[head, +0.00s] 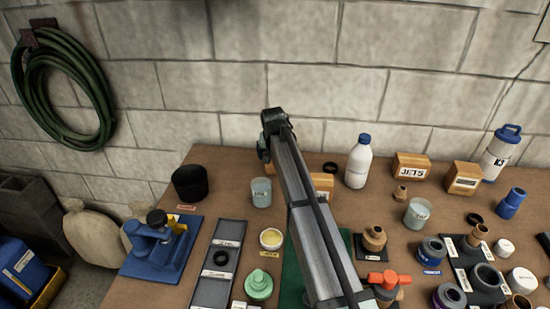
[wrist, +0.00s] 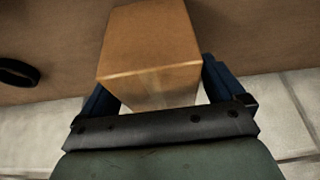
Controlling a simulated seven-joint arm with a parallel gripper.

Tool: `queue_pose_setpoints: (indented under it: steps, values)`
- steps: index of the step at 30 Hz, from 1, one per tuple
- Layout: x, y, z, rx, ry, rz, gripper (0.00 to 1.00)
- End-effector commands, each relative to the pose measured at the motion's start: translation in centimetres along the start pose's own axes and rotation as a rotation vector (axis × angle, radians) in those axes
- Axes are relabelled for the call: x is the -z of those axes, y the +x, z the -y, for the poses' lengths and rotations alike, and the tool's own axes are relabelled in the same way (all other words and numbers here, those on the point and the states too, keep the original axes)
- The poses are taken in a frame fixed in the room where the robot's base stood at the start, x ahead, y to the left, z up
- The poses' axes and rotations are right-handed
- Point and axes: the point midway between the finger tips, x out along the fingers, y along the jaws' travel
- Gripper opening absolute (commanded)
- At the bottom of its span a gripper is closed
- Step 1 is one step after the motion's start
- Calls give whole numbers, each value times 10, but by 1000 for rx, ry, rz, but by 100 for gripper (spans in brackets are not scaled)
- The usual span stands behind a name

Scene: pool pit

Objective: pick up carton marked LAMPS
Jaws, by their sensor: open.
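In the wrist view a plain brown carton (wrist: 152,45) stands between the two blue fingers of my gripper (wrist: 157,75). The fingers are apart, one on each side of it; contact cannot be told. No lettering shows on its visible faces. In the head view my gripper (head: 265,150) is at the back of the bench near the wall, its fingers mostly hidden. A carton (head: 270,169) shows in part beside my arm there. Another carton (head: 323,185) with a white label is partly covered by my arm. I cannot read LAMPS on any carton.
On the brown bench (head: 160,288), a carton marked JETS (head: 412,167), another labelled carton (head: 464,178) and a white bottle (head: 358,162) stand right of my arm. A black ring (wrist: 18,73) lies beside the carton. A glass jar (head: 261,192) stands left.

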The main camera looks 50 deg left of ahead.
Motion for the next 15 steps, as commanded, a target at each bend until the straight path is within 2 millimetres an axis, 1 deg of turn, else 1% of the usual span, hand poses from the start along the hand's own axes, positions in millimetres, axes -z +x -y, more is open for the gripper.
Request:
queue_pose_setpoints:
  steps: [6, 15]
  values:
    - [0, 0, 0, 0, 0, 0, 95]
    - [0, 0, 0, 0, 0, 0, 66]
